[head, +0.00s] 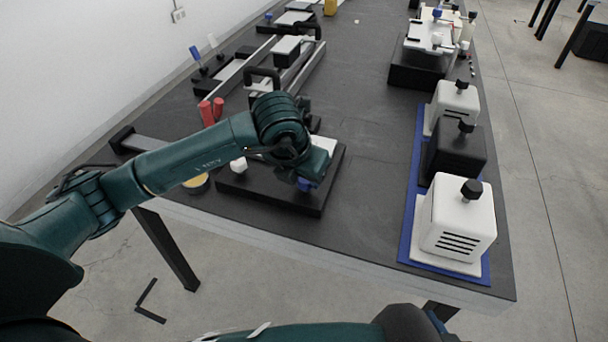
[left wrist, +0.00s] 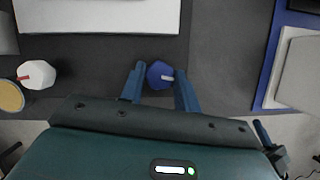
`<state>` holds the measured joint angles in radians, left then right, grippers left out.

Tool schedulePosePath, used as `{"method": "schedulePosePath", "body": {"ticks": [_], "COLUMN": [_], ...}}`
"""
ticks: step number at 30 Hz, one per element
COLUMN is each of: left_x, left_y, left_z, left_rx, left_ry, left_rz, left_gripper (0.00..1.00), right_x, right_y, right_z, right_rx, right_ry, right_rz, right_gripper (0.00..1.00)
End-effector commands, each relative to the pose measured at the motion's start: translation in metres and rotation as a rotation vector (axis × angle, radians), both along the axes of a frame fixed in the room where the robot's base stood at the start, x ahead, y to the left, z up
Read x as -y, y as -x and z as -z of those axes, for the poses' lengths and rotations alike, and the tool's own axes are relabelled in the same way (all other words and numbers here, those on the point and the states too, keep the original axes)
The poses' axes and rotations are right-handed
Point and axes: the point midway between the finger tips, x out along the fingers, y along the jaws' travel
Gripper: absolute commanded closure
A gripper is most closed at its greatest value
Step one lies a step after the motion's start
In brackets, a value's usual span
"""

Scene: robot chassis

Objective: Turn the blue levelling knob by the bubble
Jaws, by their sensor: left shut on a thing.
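The blue levelling knob (head: 303,185) sits at the front edge of a black base (head: 325,195) that carries a white plate (left wrist: 100,15). My left gripper (left wrist: 160,88) reaches down over it, shut on it. In the left wrist view the blue knob (left wrist: 158,74) lies between the two fingers, its pale mark pointing right. A white knob (head: 238,166) is at the base's left; the left wrist view shows it with a red mark (left wrist: 37,74). A round yellowish disc (head: 197,183), perhaps the bubble, lies left of that. My arm hides part of the base.
White and black slotted boxes with black knobs stand on a blue mat (head: 408,228) at the right. Red handles (head: 211,111) and rails stand behind my left arm. The dark table top (head: 370,180) is clear between base and mat.

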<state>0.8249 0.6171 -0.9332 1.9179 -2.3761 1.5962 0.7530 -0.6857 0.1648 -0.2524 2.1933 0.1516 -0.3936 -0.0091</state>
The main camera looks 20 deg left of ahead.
Motion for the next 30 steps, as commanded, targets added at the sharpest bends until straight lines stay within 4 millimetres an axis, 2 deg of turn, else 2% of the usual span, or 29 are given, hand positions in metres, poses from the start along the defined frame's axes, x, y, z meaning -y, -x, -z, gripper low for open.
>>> {"method": "schedulePosePath", "body": {"ticks": [14, 15, 23, 30], "left_x": [-0.0002, -0.0002, -0.0001, -0.0001], "left_y": [0.0001, 0.0001, 0.0001, 0.0003], "left_z": [-0.0004, -0.0003, -0.0001, -0.0011], "left_rx": [-0.001, -0.001, -0.001, 0.000], "left_ry": [-0.001, -0.001, 0.000, 0.000], "left_rz": [-0.014, -0.014, -0.014, -0.013], "left_gripper": [0.91, 0.67, 0.46, 0.46], "right_x": [0.0008, 0.0008, 0.0008, 0.0008], "right_y": [0.0013, 0.0013, 0.0013, 0.0013], "right_z": [0.0009, 0.0009, 0.0009, 0.0009], "right_rx": [-0.001, -0.001, 0.000, 0.000], "right_ry": [0.001, 0.001, 0.001, 0.001], "right_rz": [0.002, 0.002, 0.003, 0.003], "right_gripper": [0.64, 0.64, 0.64, 0.64]}}
